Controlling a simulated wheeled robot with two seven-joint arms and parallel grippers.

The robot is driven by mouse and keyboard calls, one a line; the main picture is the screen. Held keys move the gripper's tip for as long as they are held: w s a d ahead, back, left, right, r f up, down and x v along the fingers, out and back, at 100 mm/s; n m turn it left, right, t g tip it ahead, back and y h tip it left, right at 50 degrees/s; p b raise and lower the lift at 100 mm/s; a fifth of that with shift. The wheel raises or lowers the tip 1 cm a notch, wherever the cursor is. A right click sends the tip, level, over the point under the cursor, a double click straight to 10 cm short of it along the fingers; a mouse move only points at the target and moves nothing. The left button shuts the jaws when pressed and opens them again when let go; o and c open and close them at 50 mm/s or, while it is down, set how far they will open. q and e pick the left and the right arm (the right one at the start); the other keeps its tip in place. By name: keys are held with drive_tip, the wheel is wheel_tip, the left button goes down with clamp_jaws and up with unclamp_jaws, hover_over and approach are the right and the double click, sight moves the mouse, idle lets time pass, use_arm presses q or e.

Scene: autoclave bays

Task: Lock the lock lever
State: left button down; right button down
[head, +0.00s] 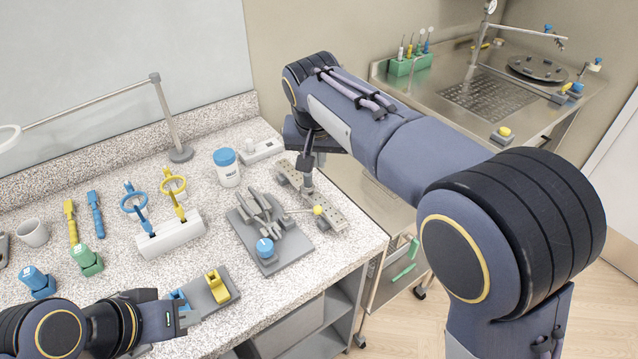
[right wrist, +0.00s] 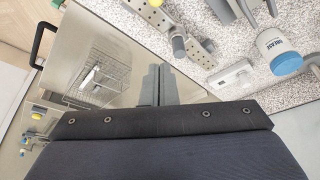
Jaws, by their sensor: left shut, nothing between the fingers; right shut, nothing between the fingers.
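A thin lever with a yellow ball knob (head: 318,210) reaches out to the right from a grey clamp-like fixture (head: 277,250); I cannot tell for sure that it is the lock lever. The fixture also carries a blue-capped knob (head: 265,247). In the right wrist view the yellow knob (right wrist: 178,43) shows beside a perforated bar (right wrist: 150,12). My right gripper (head: 307,187) is shut and empty, pointing down just behind the yellow knob, apart from it as far as I can see. My left gripper (head: 184,318) is shut and empty at the front left, close to a blue block (head: 180,301).
A yellow block (head: 217,288) on a grey plate sits by my left gripper. A white rack (head: 170,236) with ring-handled tools stands left of the fixture. A blue-lidded jar (head: 227,168) stands behind. A steel sink counter (head: 490,95) lies at the right.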

sight(303, 212)
drive_tip(key=x, duration=0.9)
drive_tip(key=shift+f+p, duration=0.25)
drive_tip(key=shift+p, duration=0.1)
drive_tip(key=s, duration=0.3)
drive_tip(key=shift+s+a+f+p, duration=0.15)
drive_tip(key=shift+s+f+p, duration=0.1)
drive_tip(key=shift+f+p, duration=0.1)
use_arm(q)
drive_tip(key=shift+r, duration=0.65)
use_arm(e)
drive_tip(key=shift+s+f, duration=0.1)
drive_tip(key=shift+f, duration=0.05)
use_arm(q)
drive_tip(key=shift+d+r, duration=0.1)
drive_tip(key=shift+w+d+r, duration=0.1)
drive_tip(key=shift+w+d, duration=0.1)
drive_tip(key=shift+d, duration=0.05)
use_arm(e)
drive_tip(key=shift+s+m, duration=0.25)
drive_tip(key=shift+m, duration=0.15)
